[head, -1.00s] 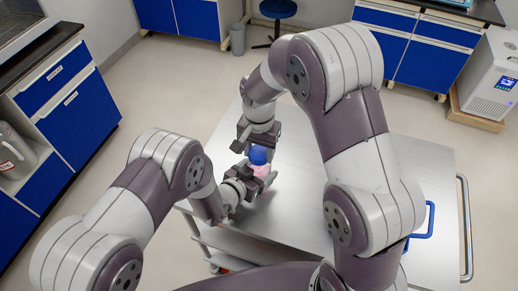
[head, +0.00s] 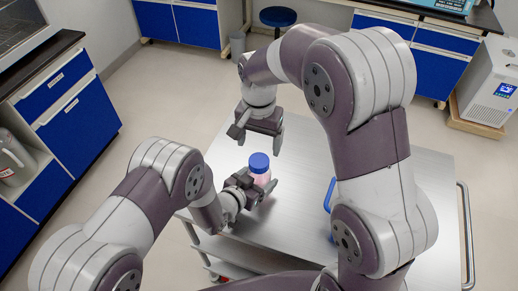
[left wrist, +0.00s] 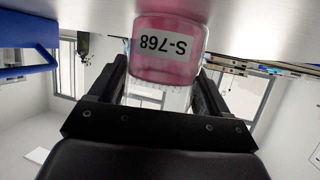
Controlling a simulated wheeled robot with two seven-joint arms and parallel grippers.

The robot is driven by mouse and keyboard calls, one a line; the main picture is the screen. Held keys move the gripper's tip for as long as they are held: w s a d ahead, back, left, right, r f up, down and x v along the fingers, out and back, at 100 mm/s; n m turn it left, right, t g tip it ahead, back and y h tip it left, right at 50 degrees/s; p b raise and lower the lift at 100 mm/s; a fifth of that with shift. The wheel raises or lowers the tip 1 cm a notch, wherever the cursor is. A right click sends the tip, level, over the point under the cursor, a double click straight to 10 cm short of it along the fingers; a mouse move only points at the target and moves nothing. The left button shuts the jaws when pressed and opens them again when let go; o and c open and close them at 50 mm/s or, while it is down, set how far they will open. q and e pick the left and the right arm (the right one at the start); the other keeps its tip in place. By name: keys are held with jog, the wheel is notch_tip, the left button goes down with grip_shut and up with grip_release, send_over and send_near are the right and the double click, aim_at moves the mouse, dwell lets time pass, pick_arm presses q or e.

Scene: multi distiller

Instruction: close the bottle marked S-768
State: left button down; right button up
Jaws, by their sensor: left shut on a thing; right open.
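The bottle (head: 263,179) holds pink contents and has a blue cap (head: 259,162) on its top. In the left wrist view the bottle (left wrist: 165,62) appears upside down, with a white label (left wrist: 163,47) reading S-768. My left gripper (head: 257,186) is shut around the bottle, below the cap. The bottle is upright at the metal table top; I cannot tell whether its base touches. How tightly the cap sits cannot be told. My right gripper (head: 256,142) is open and empty, above and beyond the cap, apart from it.
The metal cart top (head: 290,225) is mostly clear around the bottle. A blue handle-like part (head: 331,195) shows beside my right arm, which hides the rest. Blue cabinets (head: 80,115) stand left, with a stool (head: 278,18) and grey bin (head: 237,45) on the floor behind.

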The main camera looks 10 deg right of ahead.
jog(key=shift+r, duration=0.25)
pick_arm(q)
grip_release()
jog(key=shift+a, duration=0.1)
jog(key=v, duration=1.2)
jog(key=shift+s+a+b, duration=0.15)
jog(key=shift+s+b, duration=0.1)
jog(key=shift+b, duration=0.15)
pick_arm(e)
jog(key=shift+f, duration=0.45)
pick_arm(q)
jog(key=shift+r, duration=0.15)
